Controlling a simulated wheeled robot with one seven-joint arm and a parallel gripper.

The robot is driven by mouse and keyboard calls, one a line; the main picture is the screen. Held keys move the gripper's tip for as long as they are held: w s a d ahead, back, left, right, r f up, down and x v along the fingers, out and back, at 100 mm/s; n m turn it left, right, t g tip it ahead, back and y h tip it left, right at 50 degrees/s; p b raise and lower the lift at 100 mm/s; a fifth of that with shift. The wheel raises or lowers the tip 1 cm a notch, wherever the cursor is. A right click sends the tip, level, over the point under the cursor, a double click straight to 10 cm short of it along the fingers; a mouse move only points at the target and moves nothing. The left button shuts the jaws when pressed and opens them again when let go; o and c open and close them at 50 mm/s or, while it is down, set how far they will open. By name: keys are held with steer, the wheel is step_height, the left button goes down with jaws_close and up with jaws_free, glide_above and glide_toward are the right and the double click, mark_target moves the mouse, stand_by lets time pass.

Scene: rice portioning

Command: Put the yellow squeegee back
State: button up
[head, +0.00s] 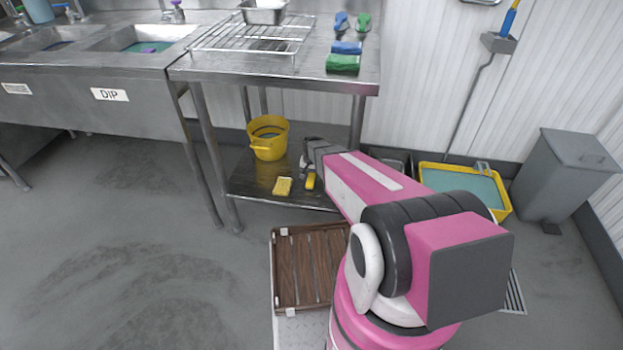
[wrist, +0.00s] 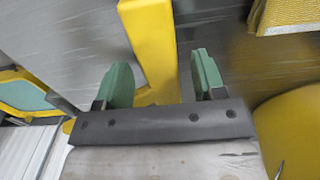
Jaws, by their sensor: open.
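The yellow squeegee (head: 310,181) lies on the lower shelf (head: 245,184) of the steel table, just right of a yellow sponge or cloth (head: 282,186). In the wrist view the yellow squeegee (wrist: 150,45) runs down between the two green fingertips of my gripper (wrist: 163,78). My gripper is open around its narrow part, with a gap visible on both sides. In the head view my arm hides part of the shelf and the fingertips cannot be made out.
A yellow bucket (head: 267,138) stands on the shelf close to my gripper. The table top (head: 215,68) is above, with a wire rack (head: 255,35), green and blue cloths. A yellow tray of greenish liquid (head: 465,186) and grey bin (head: 563,178) are right. A brown slatted crate (head: 308,265) is nearer.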

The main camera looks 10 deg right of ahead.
step_height(320, 180, up, 10)
steer(key=shift+r, duration=0.25)
steer(key=shift+s, duration=0.15)
stand_by(1.2)
